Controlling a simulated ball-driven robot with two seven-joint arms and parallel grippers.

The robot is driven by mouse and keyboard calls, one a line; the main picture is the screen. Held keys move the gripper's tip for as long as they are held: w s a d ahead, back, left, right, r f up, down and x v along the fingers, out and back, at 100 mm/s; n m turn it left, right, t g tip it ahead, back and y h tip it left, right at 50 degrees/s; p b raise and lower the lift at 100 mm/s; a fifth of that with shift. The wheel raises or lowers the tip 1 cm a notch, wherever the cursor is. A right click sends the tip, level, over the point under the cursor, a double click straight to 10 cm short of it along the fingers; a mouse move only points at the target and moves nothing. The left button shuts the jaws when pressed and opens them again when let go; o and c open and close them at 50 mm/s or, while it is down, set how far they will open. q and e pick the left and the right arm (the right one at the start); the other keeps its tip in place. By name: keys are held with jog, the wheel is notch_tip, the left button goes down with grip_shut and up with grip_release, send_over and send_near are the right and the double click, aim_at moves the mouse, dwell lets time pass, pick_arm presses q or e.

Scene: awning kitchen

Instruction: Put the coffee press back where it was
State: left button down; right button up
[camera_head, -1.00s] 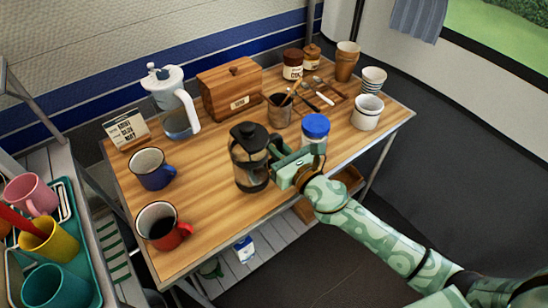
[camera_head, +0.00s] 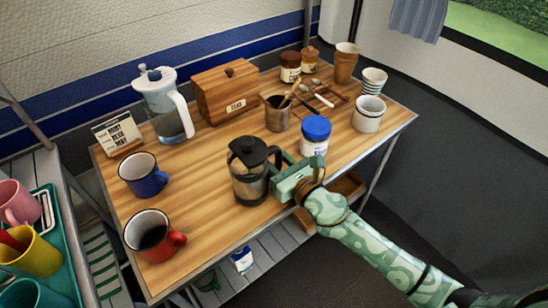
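The coffee press (camera_head: 249,183), glass with a black lid and dark frame, is upright at the middle front of the wooden table (camera_head: 205,200). Its black handle points right. My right gripper (camera_head: 277,178), pale green, is at that handle and looks shut on it; the fingers partly hide the lower handle. I cannot tell whether the press's base touches the tabletop. A red mug (camera_head: 150,238) with dark liquid inside stands at the front left. My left gripper is not in view.
A blue mug (camera_head: 142,176), white pitcher (camera_head: 165,105), wooden box (camera_head: 226,93), utensil cup (camera_head: 277,114) and blue-lidded jar (camera_head: 315,137) surround the press. White cups (camera_head: 367,114) stand at right. Bare wood shows between press and mugs.

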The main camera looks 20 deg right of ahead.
jog(key=shift+r, duration=0.3)
jog(key=b+v, duration=0.1)
jog(key=v, duration=1.1)
jog(key=shift+f+b, duration=0.15)
jog(key=shift+b, duration=0.2)
